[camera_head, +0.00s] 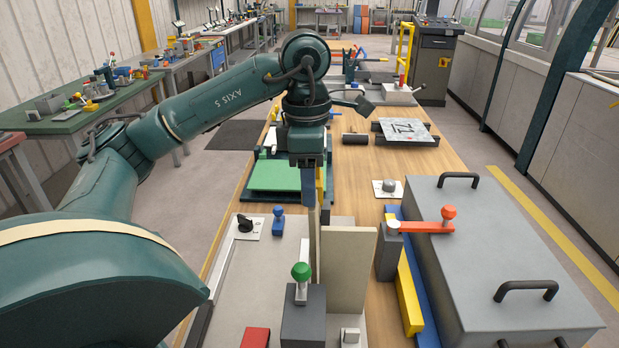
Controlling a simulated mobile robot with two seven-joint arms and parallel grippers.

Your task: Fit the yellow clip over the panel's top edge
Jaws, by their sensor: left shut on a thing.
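My left gripper (316,196) comes down from above, just behind the upright beige panel (346,270) and over its far end. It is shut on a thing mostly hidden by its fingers. A narrow yellow sliver (321,184) shows beside the blue finger; it looks like part of the yellow clip, but its shape cannot be made out. I cannot tell whether it touches the panel's top edge. My right gripper is not in view.
A green-knobbed grey block (303,315) stands in front of the panel. To the right are a yellow bar (408,290), an orange lever (430,227) and a large grey box (500,265) with black handles. A green pad (275,175) lies behind left. Bare wooden bench (350,185) shows behind the panel.

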